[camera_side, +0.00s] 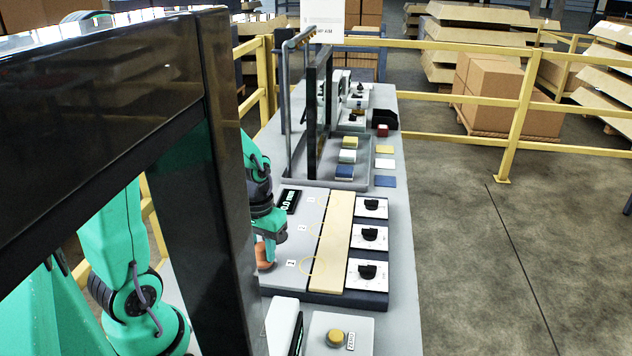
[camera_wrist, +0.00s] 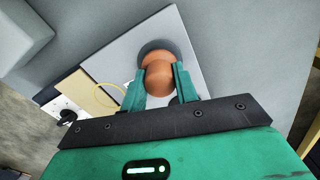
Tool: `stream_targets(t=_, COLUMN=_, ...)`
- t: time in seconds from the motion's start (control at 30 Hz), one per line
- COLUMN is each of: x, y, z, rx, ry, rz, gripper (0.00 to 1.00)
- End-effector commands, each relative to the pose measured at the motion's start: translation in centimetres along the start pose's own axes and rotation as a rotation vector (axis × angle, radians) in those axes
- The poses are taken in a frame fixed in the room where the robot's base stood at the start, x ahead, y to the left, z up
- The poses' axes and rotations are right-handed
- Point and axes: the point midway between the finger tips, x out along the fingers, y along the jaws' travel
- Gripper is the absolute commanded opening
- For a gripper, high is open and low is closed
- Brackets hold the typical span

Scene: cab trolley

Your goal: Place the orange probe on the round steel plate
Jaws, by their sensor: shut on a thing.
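The orange probe (camera_wrist: 160,75) is between the two green fingers of my gripper (camera_wrist: 158,84), which is shut on it. In the side view the probe (camera_side: 264,254) hangs below my gripper (camera_side: 268,236) at the left edge of the grey panel. In the wrist view a dark grey round plate (camera_wrist: 147,47) shows behind the probe, partly covered by it. I cannot tell whether the probe touches the plate. In the side view the plate is mostly hidden by the probe, my arm and the dark post.
The panel holds yellow ring marks (camera_side: 307,266), a beige strip (camera_side: 331,241), several black dials (camera_side: 367,271) and a small display (camera_side: 289,200). A box with a yellow button (camera_side: 335,337) stands in front. Coloured blocks (camera_side: 347,156) lie in a tray behind. A dark post (camera_side: 212,180) blocks the left.

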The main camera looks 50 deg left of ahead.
Motion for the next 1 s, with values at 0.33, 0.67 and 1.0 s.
stream_targets(t=0.33, x=0.30, y=0.00, z=-0.01, rx=0.000, ry=0.001, rz=0.000, gripper=0.32)
stream_targets(t=0.67, x=0.26, y=0.00, z=-0.01, rx=0.000, ry=0.000, rz=0.000, gripper=0.51)
stream_targets(t=1.0, x=-0.66, y=0.01, z=-0.06, rx=0.000, ry=0.003, rz=0.001, gripper=0.51)
